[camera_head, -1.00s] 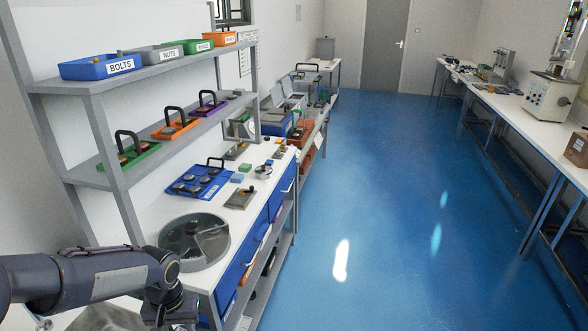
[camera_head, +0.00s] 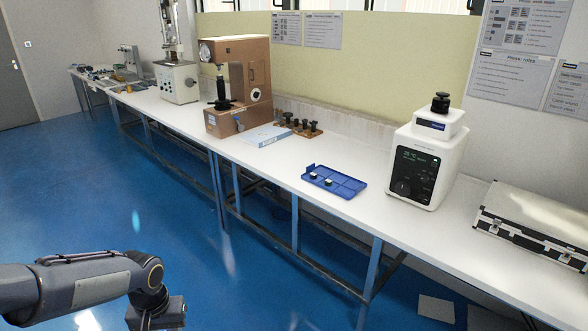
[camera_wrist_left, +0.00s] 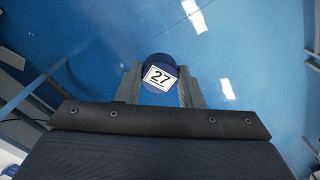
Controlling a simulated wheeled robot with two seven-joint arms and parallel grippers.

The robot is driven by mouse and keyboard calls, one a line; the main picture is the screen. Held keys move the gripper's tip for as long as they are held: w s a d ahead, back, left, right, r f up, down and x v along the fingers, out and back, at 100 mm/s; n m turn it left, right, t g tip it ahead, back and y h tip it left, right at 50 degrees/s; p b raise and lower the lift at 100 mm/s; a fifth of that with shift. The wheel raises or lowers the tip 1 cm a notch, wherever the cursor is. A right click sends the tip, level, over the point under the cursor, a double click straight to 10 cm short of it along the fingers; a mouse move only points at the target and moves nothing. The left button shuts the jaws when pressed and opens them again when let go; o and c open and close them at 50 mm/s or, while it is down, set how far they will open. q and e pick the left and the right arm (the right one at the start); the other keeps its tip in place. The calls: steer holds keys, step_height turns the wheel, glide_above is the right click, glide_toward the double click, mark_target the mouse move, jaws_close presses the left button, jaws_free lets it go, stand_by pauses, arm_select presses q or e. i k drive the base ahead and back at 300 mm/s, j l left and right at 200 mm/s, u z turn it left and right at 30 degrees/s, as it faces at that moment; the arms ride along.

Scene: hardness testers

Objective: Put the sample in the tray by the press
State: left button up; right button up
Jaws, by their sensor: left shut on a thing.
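The sample (camera_wrist_left: 160,76), a dark blue round piece with a white label reading 27, is held between the two fingers of my left gripper (camera_wrist_left: 159,88) in the left wrist view, with blue floor below it. In the head view my left arm comes in at the lower left and its fingers and the sample are out of frame. The blue tray (camera_head: 347,184) lies flat on the white bench, with a couple of small round pieces at its left side. The white press (camera_head: 428,155) with a black top knob and dark panel stands just right of the tray. My right gripper is not in view.
On the bench (camera_head: 275,174) left of the tray are a blue-white booklet (camera_head: 263,136), a wooden stand with dark pieces (camera_head: 299,127) and a brown tester (camera_head: 238,75). A silver case (camera_head: 535,225) lies right of the press. Open blue floor lies before the bench.

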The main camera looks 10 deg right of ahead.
mark_target(338, 178)
steer(key=i+l+z, duration=0.1)
steer(key=i+z, duration=0.3)
steer(key=i+j+z, duration=0.1)
steer(key=i+z, duration=0.25)
steer(key=i, duration=0.15)
steer(key=i+j+z, duration=0.2)
steer(key=i+z, duration=0.2)
steer(key=i+j+z, duration=0.8)
